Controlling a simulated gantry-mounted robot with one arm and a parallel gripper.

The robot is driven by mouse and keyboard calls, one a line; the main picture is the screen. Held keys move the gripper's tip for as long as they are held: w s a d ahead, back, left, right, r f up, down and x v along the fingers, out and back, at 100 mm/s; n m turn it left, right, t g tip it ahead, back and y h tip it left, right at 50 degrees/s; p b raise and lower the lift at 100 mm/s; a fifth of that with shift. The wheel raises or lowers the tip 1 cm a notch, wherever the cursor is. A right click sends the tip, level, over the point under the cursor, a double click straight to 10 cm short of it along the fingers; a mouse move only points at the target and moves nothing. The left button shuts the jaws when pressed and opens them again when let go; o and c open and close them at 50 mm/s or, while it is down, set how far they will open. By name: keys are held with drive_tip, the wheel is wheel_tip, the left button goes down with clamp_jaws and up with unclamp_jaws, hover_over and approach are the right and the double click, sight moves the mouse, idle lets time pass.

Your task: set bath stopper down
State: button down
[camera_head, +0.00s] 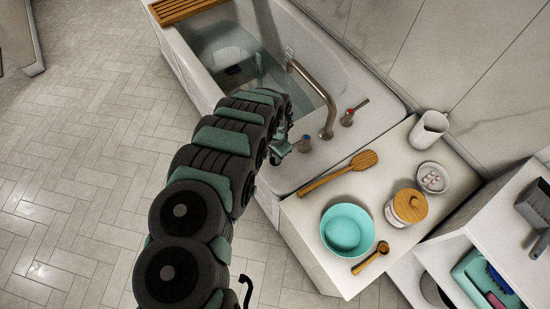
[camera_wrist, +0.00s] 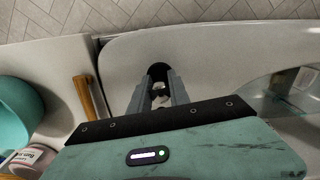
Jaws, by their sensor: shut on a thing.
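My gripper (camera_head: 280,148) is over the near end of the white bathtub (camera_head: 372,118), close to the taps. In the wrist view my gripper (camera_wrist: 159,88) is shut on a small dark, rounded piece, taken as the bath stopper (camera_wrist: 158,71), at its fingertips. A small pale bit shows between the fingers. The stopper is mostly hidden by the fingers, and I cannot tell whether it touches the tub. In the head view my arm hides it.
The counter holds a wooden brush (camera_head: 364,159), a teal bowl (camera_head: 347,230), a lidded jar (camera_head: 407,207), a wooden scoop (camera_head: 371,257), a soap dish (camera_head: 432,178) and a white jug (camera_head: 428,130). Water lies in the tub.

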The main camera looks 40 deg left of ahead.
wheel_tip(320, 180, down, 2)
drive_tip(key=shift+d, duration=0.15)
drive_tip(key=shift+f, duration=0.45)
drive_tip(key=shift+f, duration=0.1)
drive_tip(key=c, duration=1.2)
unclamp_jaws()
drive_tip(key=shift+c, duration=0.2)
wheel_tip(320, 180, up, 12)
drive_tip(key=shift+r+b, duration=0.1)
drive_tip(key=shift+b, duration=0.35)
